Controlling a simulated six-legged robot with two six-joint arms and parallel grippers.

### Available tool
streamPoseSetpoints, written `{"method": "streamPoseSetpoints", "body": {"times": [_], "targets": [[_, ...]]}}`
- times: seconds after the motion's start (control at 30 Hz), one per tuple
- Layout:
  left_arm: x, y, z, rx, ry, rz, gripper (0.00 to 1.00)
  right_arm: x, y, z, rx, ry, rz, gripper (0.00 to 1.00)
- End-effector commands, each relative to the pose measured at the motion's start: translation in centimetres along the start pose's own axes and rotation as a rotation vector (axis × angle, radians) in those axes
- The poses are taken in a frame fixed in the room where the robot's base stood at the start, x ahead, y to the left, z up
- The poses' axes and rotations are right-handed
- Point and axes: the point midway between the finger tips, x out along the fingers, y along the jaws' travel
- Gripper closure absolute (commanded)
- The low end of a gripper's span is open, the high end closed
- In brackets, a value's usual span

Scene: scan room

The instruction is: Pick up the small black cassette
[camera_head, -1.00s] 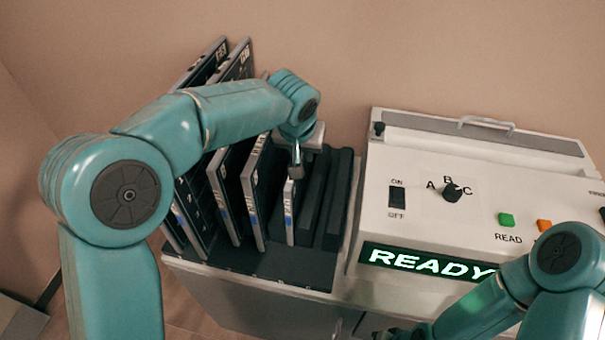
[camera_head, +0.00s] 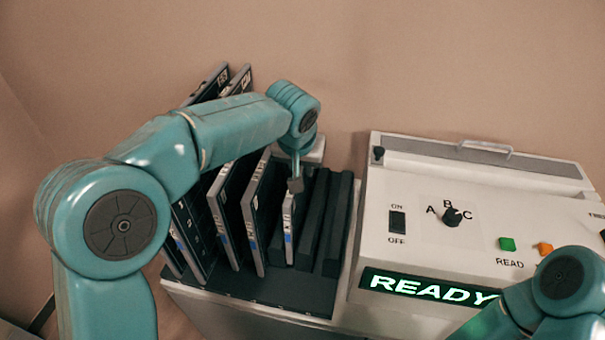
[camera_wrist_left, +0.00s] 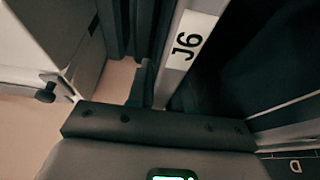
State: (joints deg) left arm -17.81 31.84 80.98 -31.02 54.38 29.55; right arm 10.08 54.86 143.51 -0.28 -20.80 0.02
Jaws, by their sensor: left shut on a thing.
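The small black cassette (camera_head: 289,228) is a short, thin upright plate with a pale label and a blue mark on its edge. It stands in the slotted rack (camera_head: 270,290), right of the taller cassettes. My left gripper (camera_head: 296,185) is shut on its upper end from above. In the left wrist view a pale edge label reading J6 (camera_wrist_left: 187,40) runs up from the gripper body; the fingertips cannot be made out there. Whether the cassette's lower end is clear of its slot cannot be told. My right arm (camera_head: 560,290) enters at the lower right; its gripper is out of frame.
Several taller cassettes (camera_head: 226,215) lean close on the left of the small one. Dark rack dividers (camera_head: 338,225) stand on its right. The white reader console (camera_head: 440,225), with a knob, switch, buttons and lit READY display, is beside the rack. A wall is behind.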

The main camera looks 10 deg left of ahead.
Motion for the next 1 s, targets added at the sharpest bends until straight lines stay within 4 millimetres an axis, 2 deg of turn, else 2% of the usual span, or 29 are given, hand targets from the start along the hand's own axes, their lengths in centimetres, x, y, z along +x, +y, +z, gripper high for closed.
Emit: {"method": "streamPoseSetpoints", "body": {"times": [0.03,0.27,0.5,0.6,0.8,1.0], "targets": [[-1.3,0.0,-0.7,-0.001,0.008,0.001,1.00,-0.3,-0.1,0.0,0.000,0.000,0.000,1.00],[-6.0,0.1,-2.6,0.000,0.008,0.002,1.00,-1.1,-0.4,0.0,0.000,0.000,0.000,1.00],[-11.8,0.1,-5.0,0.000,0.008,0.002,1.00,-2.7,-1.0,0.1,0.000,0.000,0.000,1.00],[-13.6,0.1,-5.7,0.000,0.006,0.001,1.00,-3.3,-1.2,0.1,0.000,0.000,0.000,1.00],[-15.6,0.0,-6.5,0.000,0.004,0.000,1.00,-3.9,-1.4,0.1,0.000,0.000,0.000,1.00],[-15.9,0.0,-6.6,0.000,0.003,0.000,1.00,-4.0,-1.4,0.1,0.000,0.000,0.000,1.00]]}}
